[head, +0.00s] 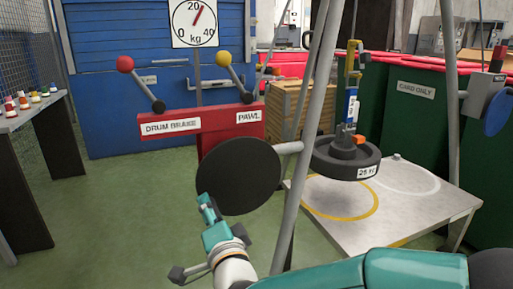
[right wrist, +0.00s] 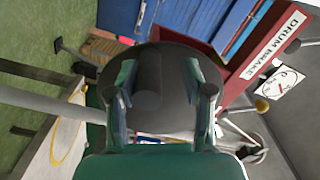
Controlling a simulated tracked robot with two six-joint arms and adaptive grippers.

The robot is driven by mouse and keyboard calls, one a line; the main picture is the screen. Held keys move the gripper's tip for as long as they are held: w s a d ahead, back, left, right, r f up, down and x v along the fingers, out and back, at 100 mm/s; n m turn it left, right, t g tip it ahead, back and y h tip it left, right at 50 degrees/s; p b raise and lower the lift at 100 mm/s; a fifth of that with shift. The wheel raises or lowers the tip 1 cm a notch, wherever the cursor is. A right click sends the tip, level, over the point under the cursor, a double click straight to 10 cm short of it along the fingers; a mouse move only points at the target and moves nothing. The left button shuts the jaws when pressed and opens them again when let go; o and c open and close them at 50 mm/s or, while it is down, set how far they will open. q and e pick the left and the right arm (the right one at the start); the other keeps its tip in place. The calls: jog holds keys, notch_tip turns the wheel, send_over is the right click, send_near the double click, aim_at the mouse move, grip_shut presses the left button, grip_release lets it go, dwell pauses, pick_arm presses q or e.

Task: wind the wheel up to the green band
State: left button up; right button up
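The wheel is a black disc (head: 238,176) at the end of a grey shaft, below the red beam. In the right wrist view the dark disc (right wrist: 180,62) fills the space beyond my fingers. My right gripper (head: 207,205) is at the disc's lower left edge. Its two fingers (right wrist: 164,105) stand wide apart, with a dark round grip between them and gaps visible at the sides. The grip is hidden in the head view. The white kg dial (head: 194,22) has a red needle slightly right of 20. I see no green band on it. My left gripper is not in view.
A 25 kg weight (head: 345,158) hangs from a yellow hook over a pale platform (head: 395,222). A grey pole slants close right of the wheel. Red-knobbed and yellow-knobbed levers rise above the red beam (head: 200,122). Green floor lies open at left.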

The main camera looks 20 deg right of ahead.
jog(key=shift+o, duration=0.5)
jog(key=shift+f, duration=0.1)
jog(key=shift+s, duration=0.15)
jog(key=shift+s+d, duration=0.1)
jog(key=shift+s, duration=0.15)
jog(key=s+b, duration=0.1)
jog(key=s, duration=0.6)
jog(key=shift+s+d, duration=0.15)
